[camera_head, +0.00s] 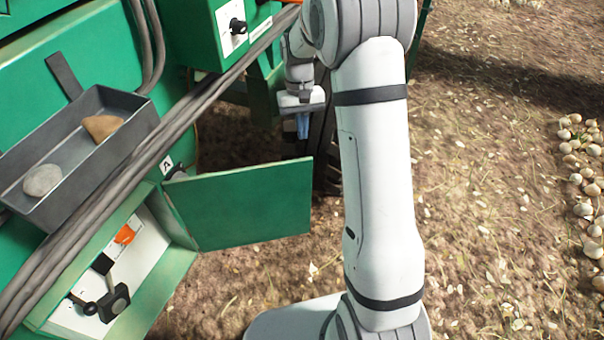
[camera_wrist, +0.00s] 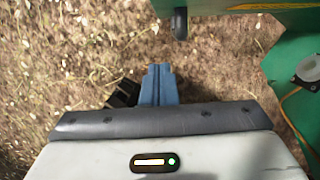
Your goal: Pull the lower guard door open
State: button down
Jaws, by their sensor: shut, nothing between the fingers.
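A green door panel (camera_head: 245,205), which looks like the lower guard door, stands swung out from a low green compartment in the head view. The compartment's white inner panel (camera_head: 150,235) shows, with an orange part and dark knobs on it. My gripper (camera_head: 302,126) is above and beyond the door's right end, apart from it. Its blue fingers (camera_wrist: 159,75) are shut with nothing between them in the wrist view. A dark rounded knob or handle (camera_wrist: 180,22) lies ahead of the fingers, not touching them; I cannot tell which part it belongs to.
A grey tray (camera_head: 75,140) with two stones hangs on the green machine at left. Thick dark pipes (camera_head: 150,150) run diagonally above the compartment. A control box (camera_head: 232,27) with a black knob is at the top. Straw-strewn ground is open at right, with onions (camera_head: 590,185) at its edge.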

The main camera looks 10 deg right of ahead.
aim_at(307, 172)
jog(key=s+x, duration=0.1)
jog(key=x, duration=0.3)
jog(key=s+x, duration=0.1)
jog(key=x, duration=0.3)
jog(key=s+x, duration=0.1)
jog(key=x, duration=0.3)
jog(key=shift+r, duration=0.2)
